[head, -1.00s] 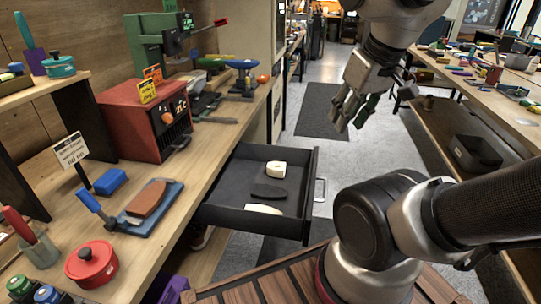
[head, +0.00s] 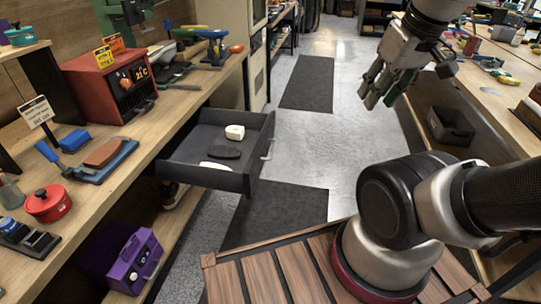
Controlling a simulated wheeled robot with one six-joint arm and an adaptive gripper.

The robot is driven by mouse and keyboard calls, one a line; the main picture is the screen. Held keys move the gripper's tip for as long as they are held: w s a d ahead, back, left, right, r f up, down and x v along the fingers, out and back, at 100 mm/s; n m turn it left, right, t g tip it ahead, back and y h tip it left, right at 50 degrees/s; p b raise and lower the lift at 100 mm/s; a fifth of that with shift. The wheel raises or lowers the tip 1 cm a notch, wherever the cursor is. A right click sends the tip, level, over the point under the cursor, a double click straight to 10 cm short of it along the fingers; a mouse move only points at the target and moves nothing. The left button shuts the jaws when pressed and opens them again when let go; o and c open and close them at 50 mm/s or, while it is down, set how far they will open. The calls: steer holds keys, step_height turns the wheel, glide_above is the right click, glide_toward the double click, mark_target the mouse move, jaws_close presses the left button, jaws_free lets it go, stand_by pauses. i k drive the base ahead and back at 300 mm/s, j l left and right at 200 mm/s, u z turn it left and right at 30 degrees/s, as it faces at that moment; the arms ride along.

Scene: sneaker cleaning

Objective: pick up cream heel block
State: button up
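The cream heel block (head: 235,132) lies in the open drawer (head: 191,174), toward its back right part. A dark sole-shaped piece (head: 224,152) lies in front of it, and another cream piece (head: 215,166) lies near the drawer's front wall. My gripper (head: 378,92) hangs in the air over the floor, well to the right of the drawer and higher than it. Its fingers are apart with nothing visible between them.
The drawer sticks out from the workbench (head: 150,130), with its handle (head: 268,145) on the right. A red heater box (head: 108,85) and a blue tray (head: 104,164) with a brown sole stand on the bench. A purple box (head: 133,262) sits below. The aisle floor is clear.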

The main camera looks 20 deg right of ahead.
mark_target(236, 134)
steer(key=i+l+u, duration=0.2)
steer(key=l, duration=0.15)
steer(key=i+l+u, duration=0.2)
steer(key=l, duration=0.15)
steer(key=i+l+u, duration=0.2)
steer(key=l, duration=0.2)
steer(key=l+u, duration=0.2)
steer(key=l, duration=0.2)
